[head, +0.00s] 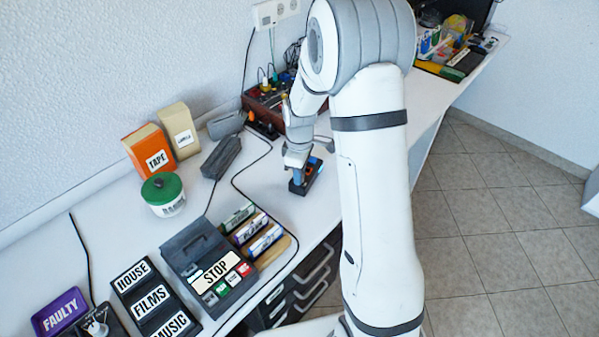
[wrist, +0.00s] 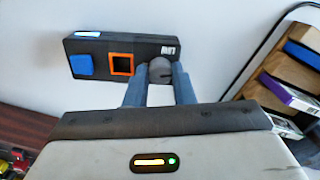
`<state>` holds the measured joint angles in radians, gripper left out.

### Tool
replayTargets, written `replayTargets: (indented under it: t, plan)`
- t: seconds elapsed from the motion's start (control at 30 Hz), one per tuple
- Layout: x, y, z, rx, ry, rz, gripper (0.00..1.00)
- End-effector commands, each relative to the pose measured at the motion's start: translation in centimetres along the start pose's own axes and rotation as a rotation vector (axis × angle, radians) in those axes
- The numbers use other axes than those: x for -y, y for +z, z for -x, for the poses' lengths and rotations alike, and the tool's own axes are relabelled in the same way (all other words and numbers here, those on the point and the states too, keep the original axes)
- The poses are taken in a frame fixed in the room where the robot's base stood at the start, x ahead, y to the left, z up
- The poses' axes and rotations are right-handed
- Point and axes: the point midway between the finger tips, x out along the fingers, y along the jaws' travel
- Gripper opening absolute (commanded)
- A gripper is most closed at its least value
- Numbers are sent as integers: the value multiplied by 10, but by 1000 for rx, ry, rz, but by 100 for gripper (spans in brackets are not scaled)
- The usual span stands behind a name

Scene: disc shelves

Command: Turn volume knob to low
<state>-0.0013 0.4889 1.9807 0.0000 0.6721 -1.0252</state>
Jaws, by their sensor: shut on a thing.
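A small black control box (head: 304,186) sits on the white table under my gripper in the head view. In the wrist view, the black box (wrist: 92,49) shows a blue block (wrist: 82,65), an orange-framed square opening (wrist: 121,65) and a round grey knob (wrist: 161,68) near its right end. My gripper (wrist: 160,80) has its two blue-grey fingers on either side of the knob, shut on it. In the head view my gripper (head: 299,160) partly hides the box. The knob's marking and its setting are too small to read.
A dark cassette machine (head: 190,243) with a STOP label and a rack of labelled cases (head: 257,236) stand nearby at front left. A wooden crate of cables (head: 262,109) is behind. A black cable (head: 240,183) runs across the table. The table's front edge is close.

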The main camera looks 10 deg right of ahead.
Motion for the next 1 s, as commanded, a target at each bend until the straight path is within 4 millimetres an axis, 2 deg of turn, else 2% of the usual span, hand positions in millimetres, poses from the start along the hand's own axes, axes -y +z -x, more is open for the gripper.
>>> replayTargets:
  t: [0.2,0.23,0.5,0.77,0.87,1.0]
  plan:
    - [0,0,0,0,1,-1,0]
    - [0,0,0,0,1,-1,24]
    - [0,0,0,0,0,-1,45]
    - [0,0,2,-1,1,-2,45]
    - [-1,0,13,-2,3,-2,45]
    - [-1,0,37,-2,4,-2,45]
